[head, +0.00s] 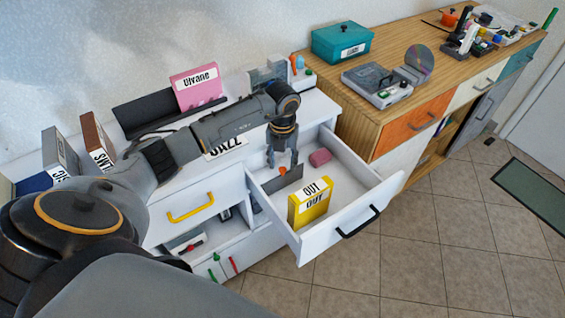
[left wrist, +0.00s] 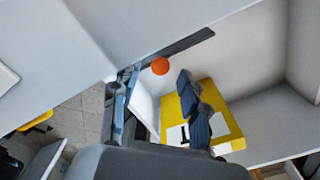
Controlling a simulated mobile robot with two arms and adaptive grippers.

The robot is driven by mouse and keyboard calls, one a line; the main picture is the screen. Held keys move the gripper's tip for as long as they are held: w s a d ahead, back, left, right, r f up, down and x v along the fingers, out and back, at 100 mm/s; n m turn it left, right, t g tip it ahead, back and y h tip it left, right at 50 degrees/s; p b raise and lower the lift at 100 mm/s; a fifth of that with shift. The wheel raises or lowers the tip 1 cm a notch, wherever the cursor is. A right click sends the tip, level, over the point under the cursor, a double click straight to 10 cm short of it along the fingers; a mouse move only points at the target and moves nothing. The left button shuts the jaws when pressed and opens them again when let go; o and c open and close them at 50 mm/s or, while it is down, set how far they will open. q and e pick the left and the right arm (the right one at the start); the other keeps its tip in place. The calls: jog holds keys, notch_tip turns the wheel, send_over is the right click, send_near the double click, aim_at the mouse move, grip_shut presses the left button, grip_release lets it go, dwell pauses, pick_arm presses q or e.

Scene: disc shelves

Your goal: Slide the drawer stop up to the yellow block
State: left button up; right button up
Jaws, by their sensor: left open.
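The yellow block (head: 309,210), with a white label reading OUT, stands in the open white drawer (head: 382,189) near its front left; it also shows in the left wrist view (left wrist: 228,96). The drawer stop (head: 290,179) is a dark grey plate with an orange knob (head: 282,170), behind the block with a gap between them. In the left wrist view the stop is a dark strip (left wrist: 185,46) beside the orange knob (left wrist: 160,65). My left gripper (head: 282,163) points down, open and empty, just above the knob; contact cannot be told. My right gripper is out of view.
A pink piece (head: 320,157) lies in the drawer behind the stop's right end. The drawer walls enclose the gripper's space. A pink box (head: 197,88) stands on the white cabinet top. A wooden sideboard (head: 345,112) stands to the right.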

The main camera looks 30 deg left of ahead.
pick_arm(q)
jog(key=shift+f, duration=0.6)
grip_shut()
jog(key=shift+d, duration=0.15)
